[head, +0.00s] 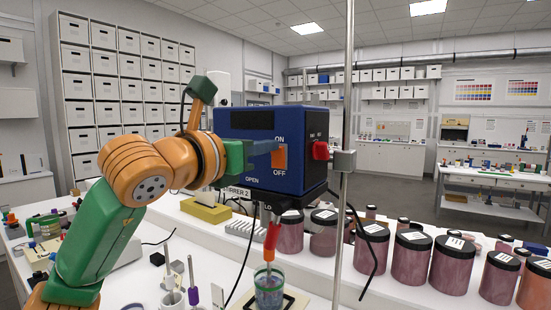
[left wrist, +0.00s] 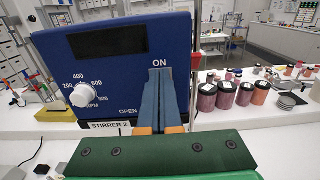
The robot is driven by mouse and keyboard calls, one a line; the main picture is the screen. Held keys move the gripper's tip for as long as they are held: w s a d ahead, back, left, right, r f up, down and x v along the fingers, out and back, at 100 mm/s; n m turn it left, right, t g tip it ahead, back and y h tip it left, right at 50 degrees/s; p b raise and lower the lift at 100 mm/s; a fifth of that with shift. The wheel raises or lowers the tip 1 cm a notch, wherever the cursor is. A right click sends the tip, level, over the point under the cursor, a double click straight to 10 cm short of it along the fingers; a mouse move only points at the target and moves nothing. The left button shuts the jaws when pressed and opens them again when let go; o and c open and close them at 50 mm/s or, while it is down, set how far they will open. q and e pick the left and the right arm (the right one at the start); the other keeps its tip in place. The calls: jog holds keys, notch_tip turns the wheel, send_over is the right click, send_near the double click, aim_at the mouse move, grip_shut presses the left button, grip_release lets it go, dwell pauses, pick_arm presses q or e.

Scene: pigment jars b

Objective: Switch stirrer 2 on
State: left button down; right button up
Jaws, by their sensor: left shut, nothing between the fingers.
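Stirrer 2 is a blue box (head: 300,120) on a metal stand rod (head: 348,110); it also fills the upper part of the left wrist view (left wrist: 120,60). Its orange rocker switch (head: 280,159) sits between the ON and OFF marks; I cannot tell which way it is tipped. My left gripper (head: 275,146) is shut and empty, its blue fingertips at the upper left of the switch, touching or very near. In the left wrist view the shut fingers (left wrist: 160,85) point just below ON and hide the switch. The box's display (left wrist: 107,41) is dark. My right gripper is not in view.
A glass beaker (head: 268,293) stands under the stirrer's orange shaft. Several dark-lidded pigment jars (head: 411,258) line the bench to the right. A red knob (head: 320,150) juts from the box's right side. A yellow block (head: 206,210) lies behind my arm.

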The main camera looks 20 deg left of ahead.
pick_arm(q)
jog(key=shift+w+d, duration=0.1)
jog(key=shift+w, duration=0.35)
jog(key=s+a+b, duration=0.1)
jog(key=s+b, duration=0.3)
jog(key=s, duration=0.7)
jog(key=shift+a, duration=0.3)
jog(key=shift+w, duration=0.1)
